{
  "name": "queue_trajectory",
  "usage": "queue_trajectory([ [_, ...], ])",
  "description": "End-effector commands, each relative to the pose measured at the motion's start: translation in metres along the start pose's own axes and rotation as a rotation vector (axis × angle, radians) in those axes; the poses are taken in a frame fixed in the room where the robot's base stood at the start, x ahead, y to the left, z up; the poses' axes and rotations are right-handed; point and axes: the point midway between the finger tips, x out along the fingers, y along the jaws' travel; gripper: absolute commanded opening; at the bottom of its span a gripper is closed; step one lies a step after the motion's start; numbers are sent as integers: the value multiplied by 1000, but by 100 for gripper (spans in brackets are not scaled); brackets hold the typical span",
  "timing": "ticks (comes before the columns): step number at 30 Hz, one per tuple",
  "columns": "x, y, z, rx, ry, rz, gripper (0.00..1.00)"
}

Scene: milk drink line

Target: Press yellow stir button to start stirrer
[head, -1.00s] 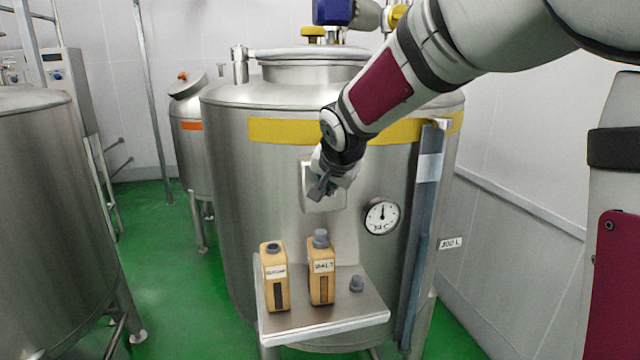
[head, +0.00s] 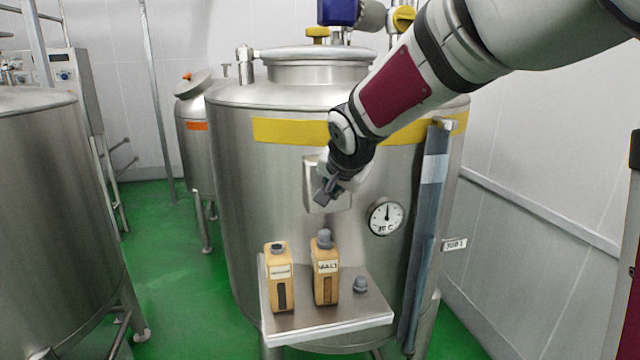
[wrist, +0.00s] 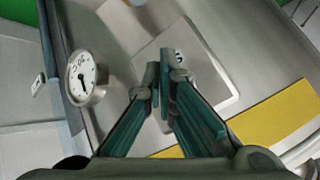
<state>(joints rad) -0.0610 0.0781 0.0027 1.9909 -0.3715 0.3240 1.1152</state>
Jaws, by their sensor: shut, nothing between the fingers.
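A pale square panel (head: 311,172) is fixed to the front of the large steel tank (head: 240,190), below its yellow band. My gripper (head: 321,198) is in front of this panel and covers much of it. In the wrist view the shut fingers (wrist: 165,70) point at the panel (wrist: 217,95), with nothing between them. A small dark and white detail (wrist: 179,54) shows on the panel just beside the fingertips. No yellow button can be made out; the fingers hide part of the panel. I cannot tell whether the fingertips touch the panel.
A round dial gauge (head: 386,216) sits right of the panel. Below, a steel shelf (head: 330,325) carries two tan bottles, one (head: 279,280) open and one (head: 325,275) capped, plus a loose grey cap (head: 360,285). Another tank (head: 50,200) stands at left.

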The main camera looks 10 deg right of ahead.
Motion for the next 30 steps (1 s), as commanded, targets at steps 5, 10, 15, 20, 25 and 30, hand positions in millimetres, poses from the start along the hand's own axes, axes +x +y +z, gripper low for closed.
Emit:
queue_trajectory([
  [5,0,0,0,0,0,0,0],
  [10,-8,5,6,-1,0,-1,0],
  [15,-19,13,14,0,-1,-1,0],
  [20,-29,21,21,-1,0,-1,0],
  [25,-39,28,28,1,0,-1,0],
  [30,-42,30,31,1,-1,0,0],
])
